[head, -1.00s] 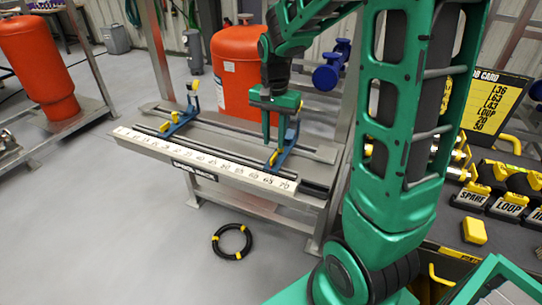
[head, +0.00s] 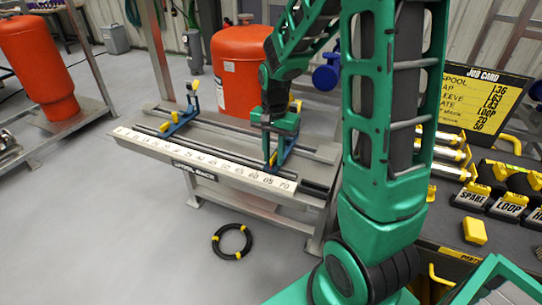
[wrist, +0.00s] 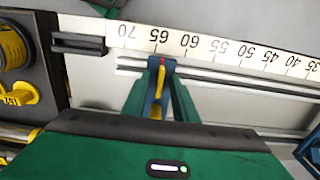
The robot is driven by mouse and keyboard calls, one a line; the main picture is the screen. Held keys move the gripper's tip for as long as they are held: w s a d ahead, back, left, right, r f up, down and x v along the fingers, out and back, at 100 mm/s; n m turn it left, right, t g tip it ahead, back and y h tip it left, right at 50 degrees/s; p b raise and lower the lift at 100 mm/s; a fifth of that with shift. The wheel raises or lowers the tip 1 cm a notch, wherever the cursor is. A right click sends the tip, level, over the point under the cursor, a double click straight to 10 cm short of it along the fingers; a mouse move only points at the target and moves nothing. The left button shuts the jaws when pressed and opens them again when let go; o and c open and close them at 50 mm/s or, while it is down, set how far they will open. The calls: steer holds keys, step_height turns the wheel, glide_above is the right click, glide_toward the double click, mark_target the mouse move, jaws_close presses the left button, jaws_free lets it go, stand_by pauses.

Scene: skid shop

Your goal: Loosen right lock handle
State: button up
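A blue stop with a small yellow lock handle (head: 273,158) stands near the right end of the ruled rail (head: 215,162) in the head view. In the wrist view, the yellow handle (wrist: 160,80) rises in front of the blue stop, below the 65 to 60 marks. My gripper (wrist: 160,97) has its two green fingers apart, one on each side of the handle. I cannot tell whether they touch it. In the head view my gripper (head: 270,148) is low over the right stop and hides part of it.
Another blue stop (head: 180,120) with yellow parts stands on the left of the rail bench. A red tank (head: 237,75) is behind the bench. A black ring (head: 232,242) lies on the floor. A parts bench with a job card (head: 487,108) is at the right.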

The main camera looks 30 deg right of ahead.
steer(key=shift+c, duration=0.4)
jaws_close()
steer(key=shift+m, duration=1.8)
